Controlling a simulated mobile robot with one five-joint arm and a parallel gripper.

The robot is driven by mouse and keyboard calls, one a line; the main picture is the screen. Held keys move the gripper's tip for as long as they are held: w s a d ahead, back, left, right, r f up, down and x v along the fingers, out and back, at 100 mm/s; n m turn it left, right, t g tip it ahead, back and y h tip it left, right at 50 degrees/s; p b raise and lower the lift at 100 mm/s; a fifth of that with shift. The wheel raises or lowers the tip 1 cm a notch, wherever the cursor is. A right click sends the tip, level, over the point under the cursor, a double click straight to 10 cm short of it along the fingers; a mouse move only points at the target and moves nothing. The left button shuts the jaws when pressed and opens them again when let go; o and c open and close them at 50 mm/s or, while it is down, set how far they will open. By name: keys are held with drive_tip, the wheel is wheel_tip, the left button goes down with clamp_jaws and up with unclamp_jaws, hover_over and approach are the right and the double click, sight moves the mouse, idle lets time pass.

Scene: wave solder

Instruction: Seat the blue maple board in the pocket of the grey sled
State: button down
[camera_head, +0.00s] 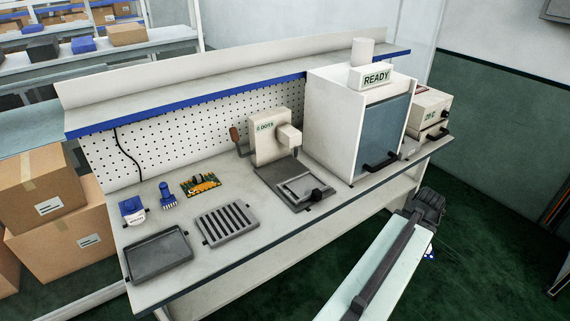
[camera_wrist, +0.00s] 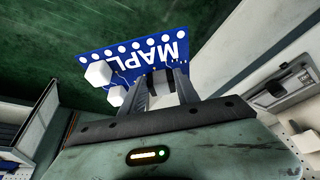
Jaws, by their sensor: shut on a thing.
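The blue board (camera_wrist: 140,50), lettered "MAPL" in white as far as shows, is in my gripper (camera_wrist: 162,88) in the wrist view. It has white dots along its edge and white blocks on its face. My gripper is shut on its near edge. In the head view only a small blue bit of the board (camera_head: 430,253) shows below my dark gripper, off the bench's front right, above the green floor. A grey frame with a shallow pocket, seemingly the sled (camera_head: 297,187), sits on the base of the "6 DOTS" device, apart from the board.
A white "READY" machine (camera_head: 335,125) with a dark door stands right of the device (camera_head: 268,140). A slotted grey rack (camera_head: 228,225), an empty tray (camera_head: 158,257), a green-yellow board (camera_head: 201,186) and small blue items (camera_head: 132,208) lie on the left bench.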

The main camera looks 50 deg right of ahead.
drive_tip(key=w+d+n, duration=0.2)
drive_tip(key=w+d, duration=0.3)
drive_tip(key=w, duration=0.4)
wheel_tip(320, 180, up, 2)
drive_tip(key=n+t+y+p, duration=0.2)
drive_tip(key=n+y, duration=0.1)
drive_tip(key=n, duration=0.5)
hover_over(296, 187)
drive_tip(key=s, duration=0.2)
drive_tip(key=shift+w+a+r, duration=0.1)
drive_tip(key=shift+a+r, duration=0.05)
drive_tip(key=shift+a, duration=0.25)
drive_tip(key=shift+t, duration=0.3)
drive_tip(key=shift+f+b, duration=2.75)
drive_tip(key=shift+f, duration=0.05)
drive_tip(key=shift+f+b, duration=0.65)
